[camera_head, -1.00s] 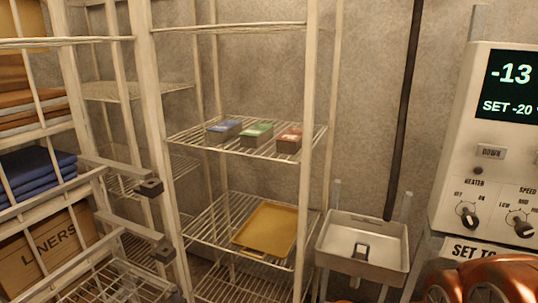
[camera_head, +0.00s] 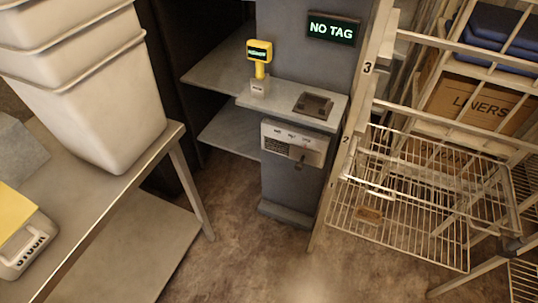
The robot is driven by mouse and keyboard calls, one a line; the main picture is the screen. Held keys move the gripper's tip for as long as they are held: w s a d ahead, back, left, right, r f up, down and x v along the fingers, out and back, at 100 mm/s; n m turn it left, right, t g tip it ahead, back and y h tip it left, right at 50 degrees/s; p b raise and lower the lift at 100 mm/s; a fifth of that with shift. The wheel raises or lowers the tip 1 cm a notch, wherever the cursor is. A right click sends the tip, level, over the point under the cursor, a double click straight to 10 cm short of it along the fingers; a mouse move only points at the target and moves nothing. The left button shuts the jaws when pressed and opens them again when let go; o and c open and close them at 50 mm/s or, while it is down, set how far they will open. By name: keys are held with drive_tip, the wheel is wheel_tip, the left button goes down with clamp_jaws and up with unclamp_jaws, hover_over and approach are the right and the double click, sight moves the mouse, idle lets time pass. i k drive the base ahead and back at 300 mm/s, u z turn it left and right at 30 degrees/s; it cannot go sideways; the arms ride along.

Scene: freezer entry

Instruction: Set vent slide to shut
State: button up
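A pale metal box (camera_head: 293,143) is fixed to the front of the grey pillar, below a small shelf. It has a dark slotted grille at its left, small labels along its upper part and a dark lever or knob low at its right. The labels are too small to read, so I cannot tell whether this box carries the vent slide or how any slide is set. No other vent slide shows clearly. My gripper is not in view.
A dark "NO TAG" display (camera_head: 333,29) hangs on the pillar above a yellow-framed reader (camera_head: 259,60). A metal table (camera_head: 160,150) with stacked white bins (camera_head: 95,80) stands at left. A wire basket (camera_head: 415,200) juts out at right. Brown floor between is open.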

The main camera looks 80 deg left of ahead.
sight(301, 155)
drive_tip(key=u, duration=3.5)
drive_tip(key=k, duration=0.25)
drive_tip(key=u, duration=0.6)
drive_tip(key=i, duration=0.4)
